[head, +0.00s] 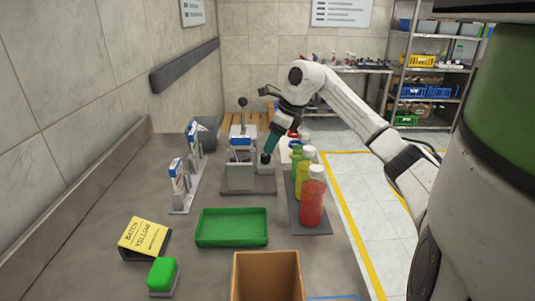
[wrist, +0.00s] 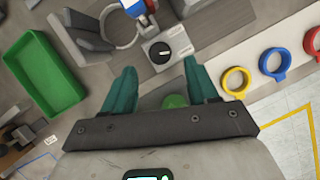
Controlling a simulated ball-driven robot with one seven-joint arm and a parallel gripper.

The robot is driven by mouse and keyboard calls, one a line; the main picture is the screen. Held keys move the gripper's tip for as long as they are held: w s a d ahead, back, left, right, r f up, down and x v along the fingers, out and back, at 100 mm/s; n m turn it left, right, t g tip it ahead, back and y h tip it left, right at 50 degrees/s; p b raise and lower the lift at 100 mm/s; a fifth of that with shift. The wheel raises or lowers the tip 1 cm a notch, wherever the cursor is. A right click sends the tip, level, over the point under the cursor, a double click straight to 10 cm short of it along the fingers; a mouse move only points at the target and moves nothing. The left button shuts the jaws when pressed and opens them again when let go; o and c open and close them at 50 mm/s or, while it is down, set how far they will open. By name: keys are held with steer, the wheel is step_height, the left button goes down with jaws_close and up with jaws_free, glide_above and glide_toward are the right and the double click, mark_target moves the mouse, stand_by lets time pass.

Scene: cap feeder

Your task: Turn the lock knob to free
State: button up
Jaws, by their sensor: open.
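The lock knob (wrist: 160,53) is a small black dial with a pale pointer mark on a grey box (wrist: 180,36) in the wrist view. Small white labels lie beside it, too small to read. My gripper (wrist: 161,86) has two teal fingers, apart with nothing held between them. The knob lies ahead of the fingertips, roughly midway between them and not touched as far as I can see. In the head view my gripper (head: 267,156) points down just right of the feeder (head: 240,174), and its fingers hide the knob there.
A dark tray with red, yellow and green bottles (head: 312,202) stands right of the feeder. A green tray (head: 232,228), a cardboard box (head: 268,280) and a yellow sign (head: 144,236) are nearer. Coloured rings (wrist: 237,80) lie right in the wrist view.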

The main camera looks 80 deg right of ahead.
mark_target(266, 155)
steer(key=shift+x, duration=2.65)
steer(key=shift+c, duration=0.2)
steer(key=c, duration=1)
steer(key=shift+m+h, duration=0.3)
steer(key=shift+m, duration=0.5)
steer(key=o, duration=1)
steer(key=shift+o, duration=0.2)
steer(key=shift+r, duration=0.1)
steer(key=v, duration=1)
steer(key=shift+r, duration=0.3)
